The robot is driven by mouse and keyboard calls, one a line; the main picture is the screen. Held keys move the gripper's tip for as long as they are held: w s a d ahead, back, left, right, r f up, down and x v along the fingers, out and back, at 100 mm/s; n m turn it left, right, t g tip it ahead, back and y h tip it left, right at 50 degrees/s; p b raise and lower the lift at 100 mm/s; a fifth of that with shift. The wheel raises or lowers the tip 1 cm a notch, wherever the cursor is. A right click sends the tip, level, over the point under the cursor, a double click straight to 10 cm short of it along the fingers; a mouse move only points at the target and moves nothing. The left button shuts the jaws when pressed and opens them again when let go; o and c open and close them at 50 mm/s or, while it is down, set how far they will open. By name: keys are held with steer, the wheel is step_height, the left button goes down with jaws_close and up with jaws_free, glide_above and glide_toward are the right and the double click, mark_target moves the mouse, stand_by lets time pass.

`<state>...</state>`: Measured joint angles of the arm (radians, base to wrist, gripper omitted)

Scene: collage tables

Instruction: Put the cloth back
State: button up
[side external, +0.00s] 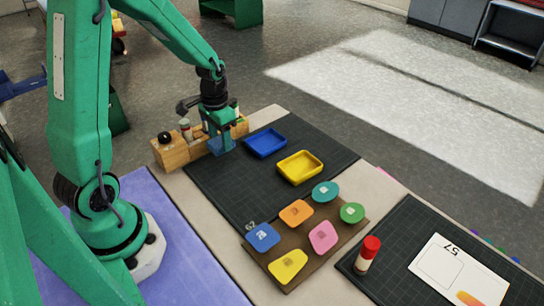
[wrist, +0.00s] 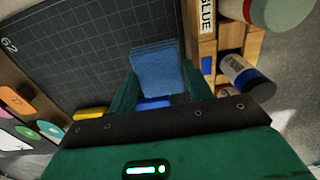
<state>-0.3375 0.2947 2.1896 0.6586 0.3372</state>
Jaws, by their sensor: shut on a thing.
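The cloth is a blue folded piece (wrist: 158,72) between the two green fingers of my gripper (wrist: 158,92) in the wrist view. My gripper is shut on it. In the side view my gripper (side external: 220,143) is low beside the wooden rack (side external: 172,154), over the far left end of the dark grid mat (side external: 225,190). The blue cloth (side external: 216,148) shows only partly there. In the wrist view the rack (wrist: 207,50) runs just right of the cloth and carries a BLUE label. I cannot tell whether the cloth touches the mat.
A blue tray (side external: 266,143) and a yellow tray (side external: 300,168) sit right of my gripper. A brown board (side external: 262,257) holds several coloured pieces. Bottles stand in the rack. A red-capped glue stick (side external: 367,254) and a card (side external: 455,270) are on the other mat. The first mat's near-left part is clear.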

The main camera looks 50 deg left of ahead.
mark_target(220, 141)
steer(key=shift+f, duration=1.8)
steer(key=shift+f, duration=0.15)
steer(key=o, duration=0.7)
steer(key=shift+o, duration=0.2)
step_height(220, 141, up, 12)
steer(key=shift+d+r, duration=0.1)
steer(key=shift+r, duration=0.15)
